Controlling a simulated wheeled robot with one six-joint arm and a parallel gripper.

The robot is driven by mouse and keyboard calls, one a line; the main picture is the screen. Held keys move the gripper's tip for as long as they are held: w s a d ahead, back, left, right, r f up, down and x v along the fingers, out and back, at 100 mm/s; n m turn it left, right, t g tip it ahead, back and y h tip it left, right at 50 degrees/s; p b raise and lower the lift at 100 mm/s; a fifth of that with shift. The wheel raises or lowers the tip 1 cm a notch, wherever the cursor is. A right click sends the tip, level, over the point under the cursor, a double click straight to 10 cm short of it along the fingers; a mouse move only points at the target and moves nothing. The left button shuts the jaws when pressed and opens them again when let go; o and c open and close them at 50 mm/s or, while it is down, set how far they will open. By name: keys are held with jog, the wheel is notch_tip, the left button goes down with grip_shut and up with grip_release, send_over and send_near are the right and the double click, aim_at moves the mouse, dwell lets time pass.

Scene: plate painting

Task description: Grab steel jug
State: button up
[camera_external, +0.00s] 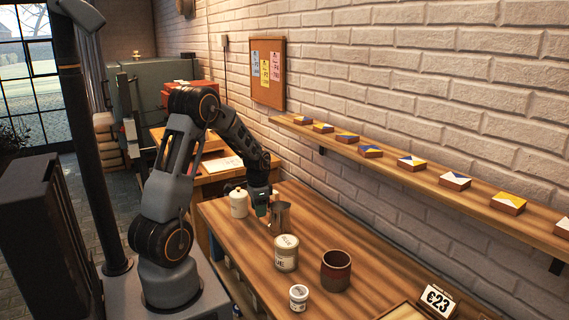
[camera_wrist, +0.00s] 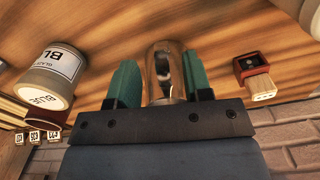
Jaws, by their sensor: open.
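The steel jug (camera_external: 279,217) stands upright on the wooden table, toward its far end. My gripper (camera_external: 262,209) is low over the table, right beside the jug on its left in the external view. In the wrist view the jug (camera_wrist: 166,70) appears between the two green fingers of my gripper (camera_wrist: 161,82). The fingers are spread, and a gap shows between the left finger and the jug. The right finger appears very close to the jug; I cannot tell if it touches. The jug's lower part in the wrist view is hidden behind the gripper body.
A white lidded jar (camera_external: 239,204) stands left of my gripper. A jar labelled blue (camera_external: 286,258), a small white jar (camera_external: 298,298) and a dark red cup (camera_external: 336,272) stand nearer. A wall shelf (camera_external: 385,165) with painted tiles runs above the table.

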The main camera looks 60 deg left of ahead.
jog(key=shift+f+p, duration=0.5)
jog(key=shift+f, duration=2.1)
jog(key=shift+c, duration=0.2)
grip_shut()
jog(key=shift+a, duration=0.1)
